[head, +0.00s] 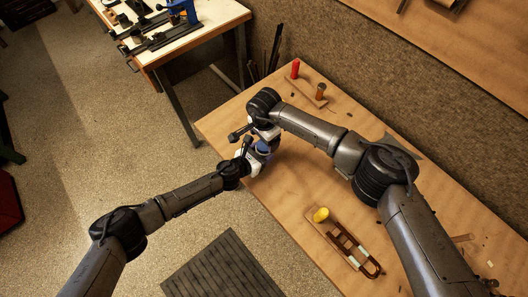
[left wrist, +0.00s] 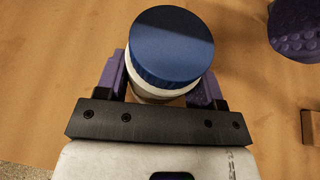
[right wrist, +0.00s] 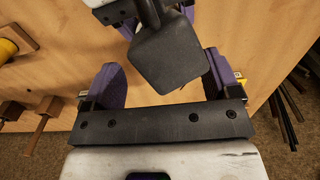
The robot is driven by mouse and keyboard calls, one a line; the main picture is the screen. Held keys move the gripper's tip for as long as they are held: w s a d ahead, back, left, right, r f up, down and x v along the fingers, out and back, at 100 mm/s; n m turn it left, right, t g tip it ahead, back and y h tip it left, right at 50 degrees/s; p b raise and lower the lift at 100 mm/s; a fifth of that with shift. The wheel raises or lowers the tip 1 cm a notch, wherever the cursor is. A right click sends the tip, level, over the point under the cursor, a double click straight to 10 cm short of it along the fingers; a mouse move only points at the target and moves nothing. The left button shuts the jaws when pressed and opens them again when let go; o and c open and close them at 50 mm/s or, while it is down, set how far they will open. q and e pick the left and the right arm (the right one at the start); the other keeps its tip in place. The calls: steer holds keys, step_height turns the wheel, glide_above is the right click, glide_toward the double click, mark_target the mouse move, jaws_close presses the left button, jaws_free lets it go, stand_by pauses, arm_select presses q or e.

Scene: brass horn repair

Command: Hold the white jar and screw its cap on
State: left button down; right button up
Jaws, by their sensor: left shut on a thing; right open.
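The white jar (left wrist: 150,92) stands between the purple fingers of my left gripper (left wrist: 162,80), which is shut on it. The blue cap (left wrist: 172,45) sits on top of the jar; I cannot tell how tightly it is screwed. In the head view the left gripper (head: 257,158) is near the workbench's front edge, and the cap shows small there (head: 264,147). My right gripper (head: 264,131) is just behind it. In the right wrist view the right gripper (right wrist: 160,78) is open, with a dark block-like part between its fingers; the jar is not clearly seen there.
The wooden workbench (head: 290,215) bears a yellow-ended piece (head: 321,214) beside a brass slide tube (head: 357,250). A red-handled tool (head: 295,68) and a brown one (head: 320,91) stand at the back. Another bench with a blue vise (head: 184,10) is at the upper left.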

mark_target(264, 145)
steer(key=shift+f, duration=1.95)
steer(key=c, duration=0.9)
steer(key=o, duration=1)
steer(key=shift+r, duration=2.25)
steer(key=shift+o, duration=1.1)
step_height(264, 145, up, 12)
